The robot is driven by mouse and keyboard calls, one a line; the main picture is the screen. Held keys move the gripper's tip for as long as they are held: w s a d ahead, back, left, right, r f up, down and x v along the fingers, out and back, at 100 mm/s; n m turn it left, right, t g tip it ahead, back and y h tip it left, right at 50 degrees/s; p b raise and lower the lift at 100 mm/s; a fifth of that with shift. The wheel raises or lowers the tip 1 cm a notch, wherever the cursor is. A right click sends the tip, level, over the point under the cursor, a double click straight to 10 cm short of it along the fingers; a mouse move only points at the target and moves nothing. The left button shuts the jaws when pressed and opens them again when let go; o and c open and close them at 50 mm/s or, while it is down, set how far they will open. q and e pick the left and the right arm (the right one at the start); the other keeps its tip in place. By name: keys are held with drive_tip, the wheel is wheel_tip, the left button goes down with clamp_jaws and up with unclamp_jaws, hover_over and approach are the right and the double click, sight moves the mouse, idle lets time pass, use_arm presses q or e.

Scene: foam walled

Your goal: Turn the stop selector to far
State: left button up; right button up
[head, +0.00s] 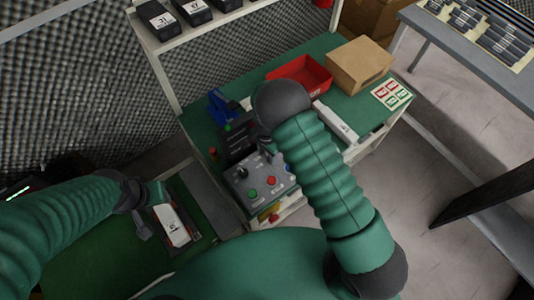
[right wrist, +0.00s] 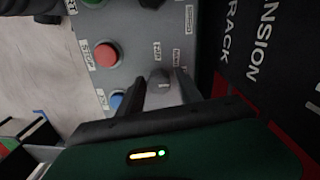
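The grey control panel (head: 262,194) stands on the green bench, with red and green buttons and a small dark knob on its face. In the right wrist view the panel (right wrist: 128,35) shows a red button (right wrist: 105,53), a blue button (right wrist: 117,100) and a small grey selector knob (right wrist: 160,77) with printed labels beside it. My right gripper (right wrist: 163,84) reaches over the panel. Its two dark fingers stand apart on either side of the grey knob; contact is not clear. My left gripper (head: 148,208) is at lower left beside a white-labelled item (head: 172,226); its fingers are unclear.
A red tray (head: 300,76), a cardboard box (head: 358,64) and a blue item (head: 224,104) are on the bench beyond my right arm. A black unit (right wrist: 262,50) with white lettering stands close beside the panel. Open floor lies to the right.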

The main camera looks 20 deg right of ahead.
drive_tip(key=shift+d, duration=0.2)
clamp_jaws()
drive_tip(key=shift+a+n, duration=0.1)
drive_tip(key=shift+n, duration=0.3)
drive_tip(key=n, duration=0.2)
drive_tip(key=shift+n, duration=0.3)
drive_tip(key=n, duration=0.5)
drive_tip(key=shift+n, duration=0.3)
drive_tip(key=n, duration=0.4)
drive_tip(key=shift+n+t, duration=0.3)
drive_tip(key=shift+n, duration=2.2)
